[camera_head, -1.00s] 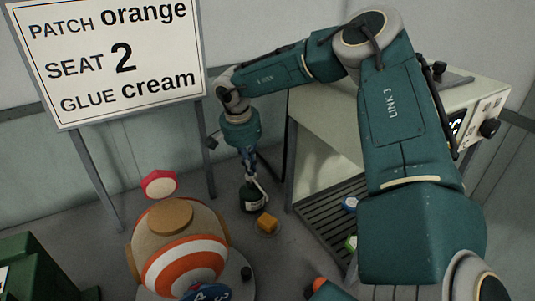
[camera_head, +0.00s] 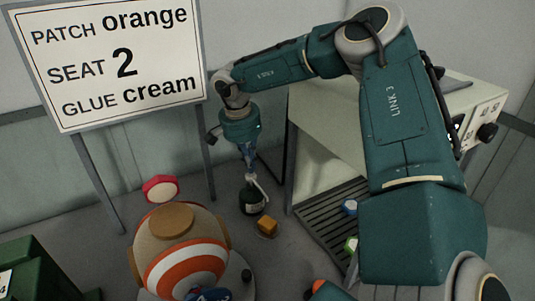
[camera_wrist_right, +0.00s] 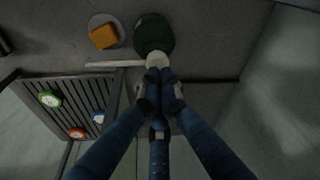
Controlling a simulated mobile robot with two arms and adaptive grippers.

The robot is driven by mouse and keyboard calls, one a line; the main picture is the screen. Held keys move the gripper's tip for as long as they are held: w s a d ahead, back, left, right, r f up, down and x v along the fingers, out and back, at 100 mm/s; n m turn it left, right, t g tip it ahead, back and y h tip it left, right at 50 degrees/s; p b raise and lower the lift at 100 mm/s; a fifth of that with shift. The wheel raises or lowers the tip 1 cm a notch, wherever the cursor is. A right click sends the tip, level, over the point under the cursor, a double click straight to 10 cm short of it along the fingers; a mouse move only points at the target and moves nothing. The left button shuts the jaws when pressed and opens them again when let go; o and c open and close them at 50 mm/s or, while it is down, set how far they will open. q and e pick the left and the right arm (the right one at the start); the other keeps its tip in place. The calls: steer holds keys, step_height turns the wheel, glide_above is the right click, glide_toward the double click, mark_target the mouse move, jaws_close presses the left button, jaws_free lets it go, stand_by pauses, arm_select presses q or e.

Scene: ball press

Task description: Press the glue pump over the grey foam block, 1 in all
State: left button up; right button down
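The glue pump is a dark green bottle (camera_head: 252,201) with a white head and a long spout, upright on the floor; in the right wrist view its bottle (camera_wrist_right: 154,33) and white head (camera_wrist_right: 158,60) show from above. The spout points to the left there. My right gripper (camera_head: 248,165) points down over the pump; in the wrist view its fingertips (camera_wrist_right: 159,76) are together at the head, and I cannot tell whether they touch it. A small orange-yellow block (camera_head: 267,225) lies on a grey disc beside the bottle. No block looks grey.
A striped orange, white and tan ball (camera_head: 185,258) stands left of the pump. A sign (camera_head: 110,62) behind reads patch orange, seat 2, glue cream. A slatted rack (camera_head: 325,215) with coloured pieces and a pale machine (camera_head: 325,120) stand to the right.

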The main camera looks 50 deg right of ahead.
step_height(320, 180, up, 6)
steer(key=p, duration=0.2)
steer(key=shift+p, duration=0.35)
stand_by(0.4)
